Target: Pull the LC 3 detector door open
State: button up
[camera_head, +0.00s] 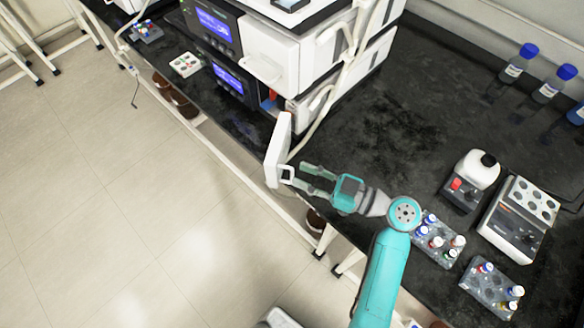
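A white door panel (278,151) stands swung out from the lower part of the white and dark instrument stack (270,45), over the bench's front edge. A small bracket-like handle (287,173) shows at its lower right side. My gripper (297,174) is just right of the door, its two fingers spread with a gap between them. The lower fingertip is close to the handle; I cannot tell whether it touches. The opening behind the door shows a small red and blue part (270,101). No readable label marks which unit is LC 3.
On the black bench (400,115), vial racks (437,240) sit right of my arm, near a small white device (475,175) and a block with wells (518,218). Blue-capped bottles (518,63) stand at the back right. Open floor (120,210) lies left of the bench.

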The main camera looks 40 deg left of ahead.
aim_at(292, 170)
jog(key=shift+x, duration=1.9)
jog(key=shift+c, duration=0.3)
grip_shut()
